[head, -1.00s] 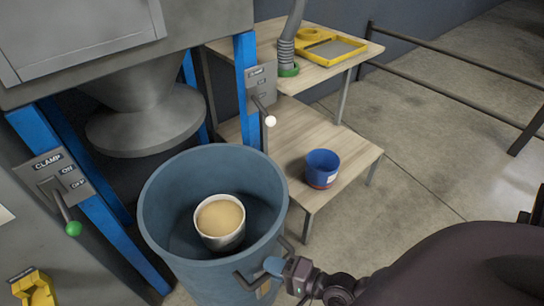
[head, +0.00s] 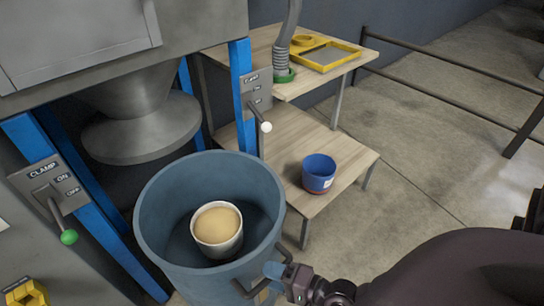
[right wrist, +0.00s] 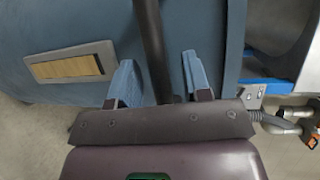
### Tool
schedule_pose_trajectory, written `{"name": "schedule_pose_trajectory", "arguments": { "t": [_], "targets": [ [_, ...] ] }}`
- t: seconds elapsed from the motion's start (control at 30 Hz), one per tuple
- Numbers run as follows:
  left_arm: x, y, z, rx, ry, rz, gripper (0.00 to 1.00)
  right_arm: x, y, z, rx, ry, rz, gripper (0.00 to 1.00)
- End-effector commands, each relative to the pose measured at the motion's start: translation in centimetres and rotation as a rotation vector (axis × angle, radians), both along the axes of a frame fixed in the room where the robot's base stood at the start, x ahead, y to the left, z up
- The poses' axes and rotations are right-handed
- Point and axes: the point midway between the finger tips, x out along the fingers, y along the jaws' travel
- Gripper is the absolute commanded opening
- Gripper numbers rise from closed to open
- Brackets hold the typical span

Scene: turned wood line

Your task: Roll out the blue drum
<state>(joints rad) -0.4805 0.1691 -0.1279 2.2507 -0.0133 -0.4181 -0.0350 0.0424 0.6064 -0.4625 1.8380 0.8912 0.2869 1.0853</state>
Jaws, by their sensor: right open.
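In the right wrist view, my right gripper (right wrist: 160,78) is open. Its two blue-tipped fingers stand either side of the dark handle bar (right wrist: 150,35), with gaps visible. The drum's blue wall (right wrist: 85,25) and a label plate (right wrist: 70,67) lie beyond. My left gripper is out of view.
A clamp lever (head: 62,220) with a green knob is on the left post. A white-knobbed lever (head: 260,117) is on the right post. A wooden bench (head: 275,145) holding a blue pot (head: 319,173) stands close right. Floor right of it is clear up to a railing (head: 450,72).

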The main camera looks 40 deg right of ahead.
Motion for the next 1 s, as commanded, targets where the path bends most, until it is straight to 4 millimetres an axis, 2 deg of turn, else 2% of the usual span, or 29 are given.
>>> {"name": "schedule_pose_trajectory", "arguments": {
  "t": [0.4,0.6,1.0],
  "targets": [
    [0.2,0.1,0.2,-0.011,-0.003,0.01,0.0,-6.2,-2.9,1.3,-0.002,0.001,0.001,0.44],
    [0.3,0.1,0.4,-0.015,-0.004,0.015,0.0,-8.4,-3.9,1.8,-0.002,0.0,0.0,0.44],
    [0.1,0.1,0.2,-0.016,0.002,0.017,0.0,-9.2,-4.3,1.9,0.0,0.001,0.001,0.44]
  ]
}}
